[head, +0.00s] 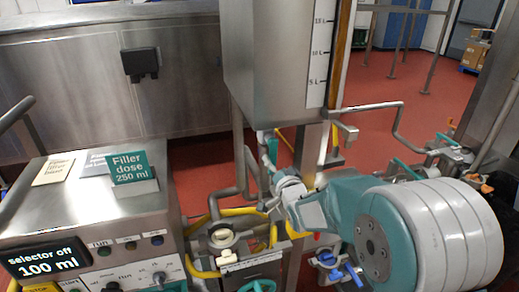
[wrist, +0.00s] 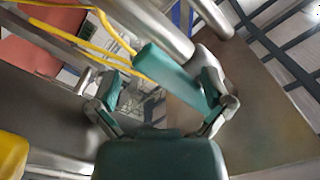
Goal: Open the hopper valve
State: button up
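The steel hopper (head: 270,60) hangs at the top middle of the head view, with a litre scale on its side. A teal valve handle (head: 271,148) shows below it, partly hidden by pipework and my arm. In the wrist view the teal handle (wrist: 172,72) lies slanted between the fingers of my gripper (wrist: 162,88), beside a steel pipe. The fingers are spread wide. A gap shows between the left finger and the handle; the right finger overlaps the handle's edge, and I cannot tell whether they touch. In the head view the fingertips are not clear.
A control box (head: 90,225) with knobs, a display and a green "Filler dose 250 ml" card stands at left. Yellow-railed machinery (head: 235,235) is below the hopper. A bent steel pipe (head: 375,106) runs right of it. Red floor is open behind.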

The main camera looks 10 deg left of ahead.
jog(key=v, duration=0.6)
dwell(0.4)
jog(key=shift+d, duration=0.1)
jog(key=v, duration=1.1)
jog(key=s+d+r+g+h, duration=0.1)
jog(key=s+d+g+h, duration=0.1)
jog(key=d+h, duration=0.3)
jog(key=s+d+r+g+h, duration=0.1)
jog(key=s+d+g+h, duration=0.1)
jog(key=d, duration=0.6)
jog(key=s+d+n+g+h, duration=0.1)
jog(key=s+d+g, duration=0.1)
jog(key=s, duration=0.6)
jog(key=s+d+r+n+g+h, duration=0.1)
jog(key=s+d+g, duration=0.2)
jog(key=s, duration=0.5)
jog(key=shift+d+n+g, duration=0.3)
jog(key=shift+d+g, duration=0.05)
jog(key=shift+g, duration=0.05)
